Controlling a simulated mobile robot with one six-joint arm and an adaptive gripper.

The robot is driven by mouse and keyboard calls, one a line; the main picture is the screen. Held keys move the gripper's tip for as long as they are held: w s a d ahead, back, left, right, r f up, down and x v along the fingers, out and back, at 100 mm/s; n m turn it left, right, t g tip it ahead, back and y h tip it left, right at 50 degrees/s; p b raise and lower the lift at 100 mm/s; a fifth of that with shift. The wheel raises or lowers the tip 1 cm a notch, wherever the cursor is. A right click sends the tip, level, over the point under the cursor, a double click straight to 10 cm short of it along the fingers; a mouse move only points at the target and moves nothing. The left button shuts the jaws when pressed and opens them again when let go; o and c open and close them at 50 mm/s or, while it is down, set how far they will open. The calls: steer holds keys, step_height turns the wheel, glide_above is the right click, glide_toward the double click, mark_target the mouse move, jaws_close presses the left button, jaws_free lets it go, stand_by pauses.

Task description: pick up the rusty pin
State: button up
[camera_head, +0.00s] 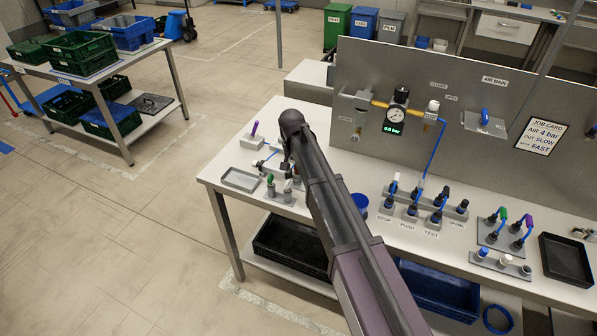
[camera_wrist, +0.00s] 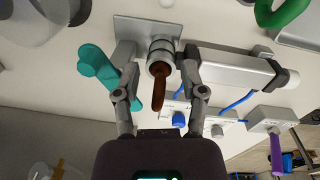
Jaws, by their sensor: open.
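The rusty pin (camera_wrist: 159,92) is a short brown rod in the middle of the wrist view. Its far end meets a ringed grey metal piece (camera_wrist: 161,50) on a flat plate. My gripper (camera_wrist: 158,72) is open, with one finger on each side of the pin and ringed piece. A gap shows between the pin and each finger; whether a fingertip touches the ringed piece is unclear. In the head view my arm reaches down to the left part of the bench, and I cannot make out the pin there.
A teal handle (camera_wrist: 97,65) is close beside the left finger, and a grey cylinder (camera_wrist: 237,66) is close beside the right one. A shallow grey tray (camera_head: 240,180) lies at the bench's left edge. A grey panel (camera_head: 440,75) stands behind the bench.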

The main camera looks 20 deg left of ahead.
jaws_close()
stand_by(0.3)
steer(key=shift+r, duration=0.25)
step_height(320, 180, up, 10)
steer(key=p, duration=1)
steer(key=shift+f, duration=0.25)
stand_by(0.4)
steer(key=shift+f+b, duration=0.5)
